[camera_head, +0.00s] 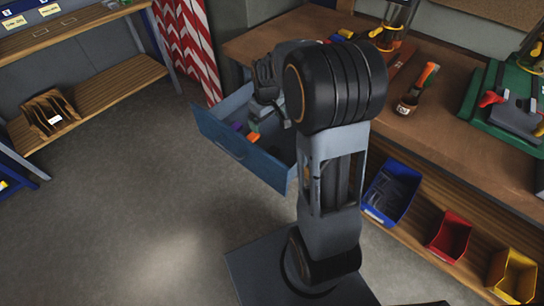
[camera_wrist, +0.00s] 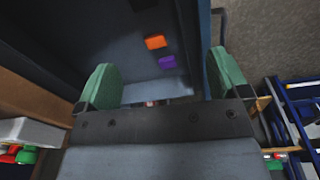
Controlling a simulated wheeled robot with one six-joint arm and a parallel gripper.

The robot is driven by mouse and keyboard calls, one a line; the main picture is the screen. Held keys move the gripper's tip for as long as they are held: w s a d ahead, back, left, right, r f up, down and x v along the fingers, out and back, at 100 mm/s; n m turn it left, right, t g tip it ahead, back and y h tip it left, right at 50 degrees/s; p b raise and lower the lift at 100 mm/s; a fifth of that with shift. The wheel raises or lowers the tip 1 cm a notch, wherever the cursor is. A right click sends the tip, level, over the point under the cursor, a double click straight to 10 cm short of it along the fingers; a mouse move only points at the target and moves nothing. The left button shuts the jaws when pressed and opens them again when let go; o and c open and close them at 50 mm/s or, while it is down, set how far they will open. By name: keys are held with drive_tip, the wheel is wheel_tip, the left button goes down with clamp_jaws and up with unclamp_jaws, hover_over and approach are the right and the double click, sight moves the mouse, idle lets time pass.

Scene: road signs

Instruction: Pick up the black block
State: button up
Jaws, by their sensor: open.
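A blue drawer (camera_head: 240,153) stands open below the workbench, and my gripper (camera_head: 264,113) reaches down into it. In the wrist view my gripper (camera_wrist: 164,82) is open, its two green fingertips wide apart with nothing held between them. An orange block (camera_wrist: 155,42) and a purple block (camera_wrist: 167,62) lie on the drawer floor, seen between the fingers. A small black shape (camera_wrist: 143,4), which looks like the black block, is cut off by the top edge. I cannot make out the black block in the head view, where my arm hides part of the drawer.
The drawer walls enclose my gripper closely. The wooden workbench (camera_head: 440,135) carries tools at the right. Blue (camera_head: 392,192), red (camera_head: 449,236) and yellow (camera_head: 513,275) bins sit on the shelf below. The floor (camera_head: 130,190) at the left is clear.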

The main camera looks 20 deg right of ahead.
drive_tip(key=w+d+f+n+g+b, duration=0.1)
drive_tip(key=w+d+f, duration=0.3)
drive_tip(key=f, duration=0.6)
hover_over(272, 151)
wheel_tip(272, 151, down, 8)
drive_tip(key=shift+r+b, duration=0.1)
drive_tip(key=shift+b, duration=0.25)
drive_tip(key=shift+f, duration=3.1)
drive_tip(key=shift+c, duration=0.3)
drive_tip(key=c, duration=1)
